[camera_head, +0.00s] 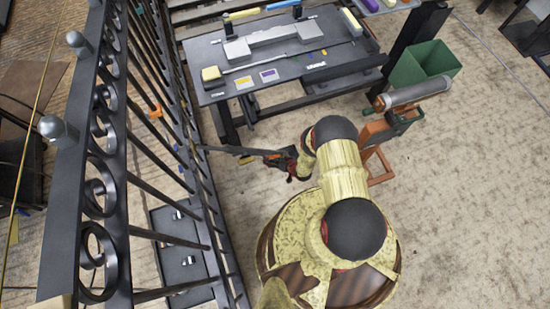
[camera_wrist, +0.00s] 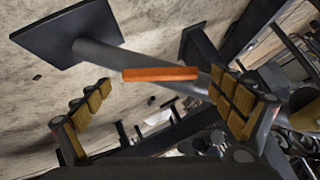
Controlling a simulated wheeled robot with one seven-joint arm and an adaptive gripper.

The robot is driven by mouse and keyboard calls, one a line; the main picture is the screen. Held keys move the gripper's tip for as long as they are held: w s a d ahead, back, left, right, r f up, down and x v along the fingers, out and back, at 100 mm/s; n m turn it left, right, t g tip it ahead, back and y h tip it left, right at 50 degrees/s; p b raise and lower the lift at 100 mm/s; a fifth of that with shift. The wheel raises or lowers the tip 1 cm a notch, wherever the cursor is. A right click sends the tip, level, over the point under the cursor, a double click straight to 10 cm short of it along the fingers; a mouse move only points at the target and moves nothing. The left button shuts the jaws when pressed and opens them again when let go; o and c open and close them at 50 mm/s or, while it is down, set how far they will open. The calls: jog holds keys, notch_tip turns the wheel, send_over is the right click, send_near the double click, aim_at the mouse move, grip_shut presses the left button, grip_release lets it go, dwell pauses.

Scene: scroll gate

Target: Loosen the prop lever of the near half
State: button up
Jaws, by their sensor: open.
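The black scroll gate (camera_head: 120,170) stands along the left of the head view. A dark prop bar (camera_head: 228,149) reaches from the gate to my gripper (camera_head: 280,158). In the wrist view, the prop shows as a grey tube (camera_wrist: 105,56) with a dark square plate (camera_wrist: 67,32) at one end. An orange lever (camera_wrist: 160,74) lies across the tube. My gripper (camera_wrist: 160,82) is open, its padded fingers on either side of the lever. I cannot tell whether they touch it. In the head view, the lever is too small and partly hidden to make out clearly.
A dark workbench (camera_head: 290,68) with metal parts and a yellow block stands behind the gripper. A green bin (camera_head: 424,64) and an orange stand (camera_head: 377,135) with a grey roller are to the right. Dark trays (camera_head: 183,255) lie beyond the gate bars.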

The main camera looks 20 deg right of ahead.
jog(key=v, duration=1.2)
dwell(0.3)
